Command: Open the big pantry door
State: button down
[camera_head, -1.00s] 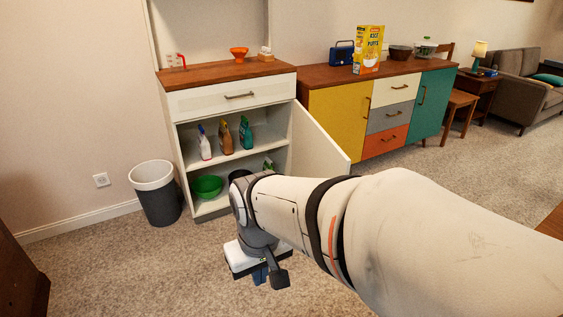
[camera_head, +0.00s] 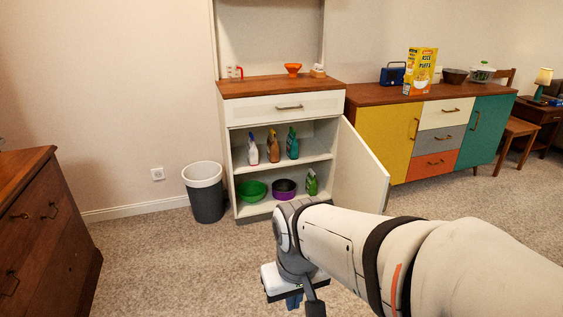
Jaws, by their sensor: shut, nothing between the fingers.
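The white pantry hutch (camera_head: 282,105) stands against the wall at centre. Its big lower door (camera_head: 357,172) is swung wide open to the right, hinged on the cabinet's right side. The open cabinet shows spray bottles (camera_head: 273,146) on the upper shelf. A green bowl (camera_head: 251,190), a purple pot (camera_head: 284,189) and a green bottle (camera_head: 311,182) are on the lower shelf. My gripper (camera_head: 294,301) is low over the carpet in front of the cabinet, pointing down, shut and apart from the door.
A grey bin (camera_head: 206,200) stands left of the hutch. A brown dresser (camera_head: 45,235) is at the left. A colourful sideboard (camera_head: 400,135) with a cereal box (camera_head: 420,72) stands right of the hutch. Open carpet (camera_head: 165,255) lies at front left.

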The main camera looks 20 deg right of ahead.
aim_at(361, 182)
jog(key=z, duration=0.05)
jog(key=i, duration=1.25)
jog(key=z, duration=0.65)
jog(key=k, duration=0.7)
jog(key=z, duration=0.15)
jog(key=i, duration=0.8)
jog(key=u, duration=0.05)
